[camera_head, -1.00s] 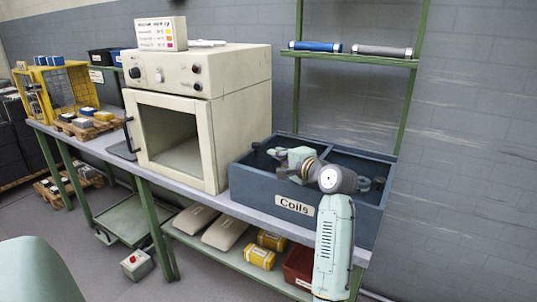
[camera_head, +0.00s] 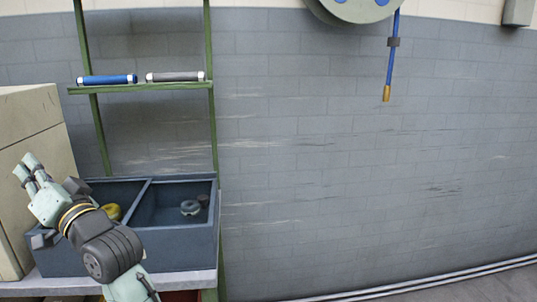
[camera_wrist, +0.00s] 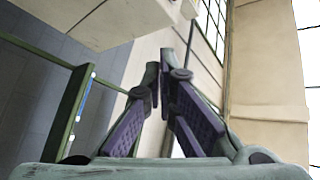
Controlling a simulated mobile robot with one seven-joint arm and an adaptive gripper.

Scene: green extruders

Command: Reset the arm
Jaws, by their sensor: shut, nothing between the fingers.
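My gripper (camera_head: 28,168) is at the left of the head view, raised and pointing up and to the left. It is above the left part of the dark blue divided bin (camera_head: 180,238) and in front of the beige oven (camera_head: 30,125). In the wrist view my gripper (camera_wrist: 163,68) shows its two dark fingers meeting at the tips, with nothing between them. The arm hides part of the bin's left compartment.
A yellow coil (camera_head: 112,211) lies in the bin's left compartment and a grey-green coil (camera_head: 190,207) in the right one. A green shelf (camera_head: 140,89) holds a blue roll (camera_head: 107,79) and a grey roll (camera_head: 175,76). A hose reel (camera_head: 355,8) hangs on the wall. Space right of the bench is open.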

